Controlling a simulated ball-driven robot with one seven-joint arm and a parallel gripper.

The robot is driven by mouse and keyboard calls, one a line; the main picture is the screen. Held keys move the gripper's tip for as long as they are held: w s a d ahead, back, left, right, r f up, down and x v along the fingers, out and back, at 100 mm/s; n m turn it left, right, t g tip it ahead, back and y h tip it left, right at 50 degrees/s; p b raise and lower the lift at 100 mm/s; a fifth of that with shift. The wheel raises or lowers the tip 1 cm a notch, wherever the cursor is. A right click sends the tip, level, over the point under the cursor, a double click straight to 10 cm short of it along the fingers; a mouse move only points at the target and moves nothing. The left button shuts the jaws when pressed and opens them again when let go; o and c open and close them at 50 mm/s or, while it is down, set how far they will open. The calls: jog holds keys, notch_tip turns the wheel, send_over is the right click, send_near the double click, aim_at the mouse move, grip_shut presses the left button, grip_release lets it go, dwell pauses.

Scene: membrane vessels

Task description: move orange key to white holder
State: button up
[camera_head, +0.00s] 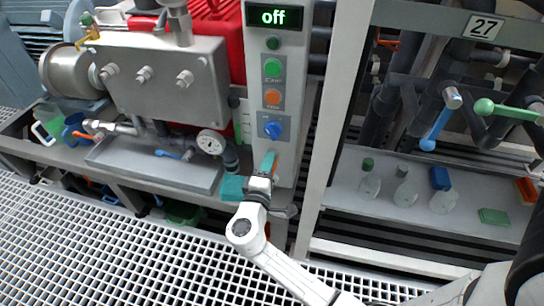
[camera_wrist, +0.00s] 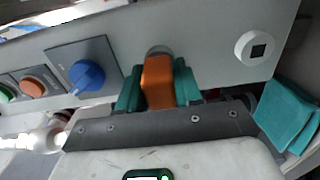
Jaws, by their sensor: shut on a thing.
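The orange key (camera_wrist: 157,80) is between the teal fingers of my gripper (camera_wrist: 158,88) in the wrist view. My gripper is shut on it. The key's far end meets or lies just in front of a round grey fitting on the panel face; I cannot tell whether it sits in it. The white holder (camera_wrist: 257,48), a round white fitting with a dark square hole, is on the same panel to the right, apart from the key. In the head view my gripper (camera_head: 268,164) is at the lower part of the grey control panel, and the key is hidden.
The panel (camera_head: 290,65) carries an "off" display (camera_head: 273,16), a green button (camera_head: 273,67), an orange button (camera_head: 273,97) and a blue knob (camera_head: 272,130). Flasks (camera_head: 405,192) stand on the right shelf.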

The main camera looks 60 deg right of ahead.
grip_shut()
jog(key=shift+a, duration=0.2)
jog(key=shift+v, duration=2.85)
